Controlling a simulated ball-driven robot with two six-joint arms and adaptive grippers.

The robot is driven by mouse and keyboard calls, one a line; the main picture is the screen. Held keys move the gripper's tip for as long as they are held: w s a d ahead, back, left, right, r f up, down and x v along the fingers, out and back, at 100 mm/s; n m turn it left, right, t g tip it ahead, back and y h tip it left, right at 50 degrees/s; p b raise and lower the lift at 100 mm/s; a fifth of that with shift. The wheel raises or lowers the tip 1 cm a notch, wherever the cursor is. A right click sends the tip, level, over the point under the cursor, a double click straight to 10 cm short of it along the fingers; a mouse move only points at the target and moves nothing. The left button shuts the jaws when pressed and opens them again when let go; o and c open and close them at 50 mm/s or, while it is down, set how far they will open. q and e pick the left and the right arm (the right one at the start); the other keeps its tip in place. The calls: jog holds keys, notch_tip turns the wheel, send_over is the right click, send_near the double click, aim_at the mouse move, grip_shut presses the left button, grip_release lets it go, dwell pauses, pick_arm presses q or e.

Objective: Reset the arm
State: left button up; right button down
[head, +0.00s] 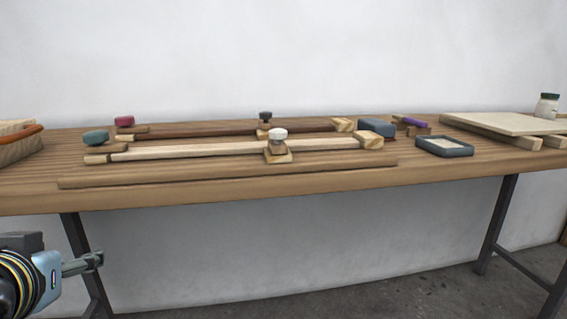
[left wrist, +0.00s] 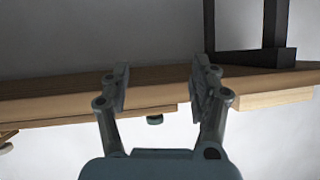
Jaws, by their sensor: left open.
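My left gripper (head: 88,262) shows at the lower left of the head view, below and in front of the wooden table (head: 230,190). In the left wrist view, the two fingers of the left gripper (left wrist: 162,88) are spread apart with nothing between them. The table edge (left wrist: 60,107) lies beyond the fingers there and looks tilted. My right gripper is not in either view.
On the table are two long wooden clamps, the nearer one pale (head: 210,150), a blue-grey tray (head: 444,147), a pale board (head: 500,123) with a jar (head: 546,106), and a basket (head: 18,145). Dark metal legs (head: 497,225) stand below. The space before the table is clear.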

pick_arm(q)
jog(key=s+d+f+m+g+h, duration=0.2)
jog(key=s+f+g, duration=0.4)
jog(key=s, duration=0.5)
jog(key=s+d+f+m+g+h, duration=0.2)
jog(key=s+f+m+g, duration=0.15)
jog(key=s+f, duration=0.5)
jog(key=s+a+f+n+p, duration=0.1)
jog(key=s+f+p, duration=0.15)
jog(key=f, duration=0.85)
jog(key=s+a+f+n+p, duration=0.1)
jog(key=s+a+f+p, duration=0.15)
jog(key=f, duration=0.75)
jog(key=s+f+g+p, duration=0.1)
jog(key=s+f, duration=0.4)
jog(key=s, duration=0.3)
jog(key=s+f+p, duration=0.1)
jog(key=s+f, duration=0.3)
jog(key=s, duration=0.5)
jog(key=shift+s+f+g+p, duration=0.15)
jog(key=shift+f+g+p, duration=0.2)
jog(key=shift+p, duration=0.05)
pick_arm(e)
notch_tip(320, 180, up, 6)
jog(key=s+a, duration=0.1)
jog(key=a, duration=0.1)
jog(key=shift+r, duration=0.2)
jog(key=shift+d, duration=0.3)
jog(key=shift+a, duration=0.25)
